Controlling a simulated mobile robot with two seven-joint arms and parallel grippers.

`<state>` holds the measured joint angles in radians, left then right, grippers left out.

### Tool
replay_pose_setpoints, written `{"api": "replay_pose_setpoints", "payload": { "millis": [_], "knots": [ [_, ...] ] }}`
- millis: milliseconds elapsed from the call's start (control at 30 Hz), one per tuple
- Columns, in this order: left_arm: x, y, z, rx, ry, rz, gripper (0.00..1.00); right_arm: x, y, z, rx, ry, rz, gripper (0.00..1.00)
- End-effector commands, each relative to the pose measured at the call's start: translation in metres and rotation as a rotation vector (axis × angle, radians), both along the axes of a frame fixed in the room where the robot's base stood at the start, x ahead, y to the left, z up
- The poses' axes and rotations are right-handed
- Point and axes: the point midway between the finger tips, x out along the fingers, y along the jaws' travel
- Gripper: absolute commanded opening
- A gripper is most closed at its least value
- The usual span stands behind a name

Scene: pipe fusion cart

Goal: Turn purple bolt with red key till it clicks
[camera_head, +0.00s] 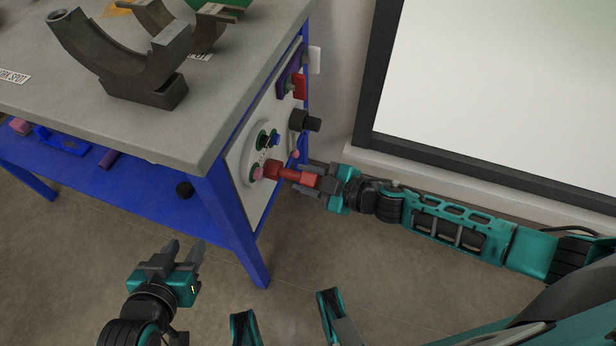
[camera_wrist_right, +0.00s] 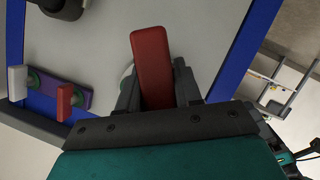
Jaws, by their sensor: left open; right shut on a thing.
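My right gripper (camera_head: 312,180) is shut on the red key (camera_head: 285,172) and holds it level at the side panel of the cart. In the right wrist view the red key (camera_wrist_right: 152,62) stands out between the fingers (camera_wrist_right: 157,92) and hides the bolt. My left gripper (camera_head: 185,252) is open and empty, low in front of the cart, away from the panel.
The panel also carries a blue-tipped fitting (camera_head: 276,138), a black knob (camera_head: 305,122) and a purple block (camera_head: 288,78) with a red handle (camera_head: 300,86). Grey curved clamps (camera_head: 140,75) stand on the cart top (camera_head: 60,110). A blue leg (camera_head: 245,245) stands near my left gripper.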

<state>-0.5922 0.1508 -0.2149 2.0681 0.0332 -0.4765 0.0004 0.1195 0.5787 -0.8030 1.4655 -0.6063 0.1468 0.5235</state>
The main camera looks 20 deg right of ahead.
Motion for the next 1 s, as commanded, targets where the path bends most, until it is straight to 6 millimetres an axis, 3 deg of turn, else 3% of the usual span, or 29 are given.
{"api": "replay_pose_setpoints", "payload": {
  "millis": [1000],
  "knots": [
    [0.0, 0.0, 0.024, 0.0, 0.001, 0.0, 0.43, 0.002, 0.004, 0.002, 0.079, 0.114, 0.001, 0.0]
  ]
}}
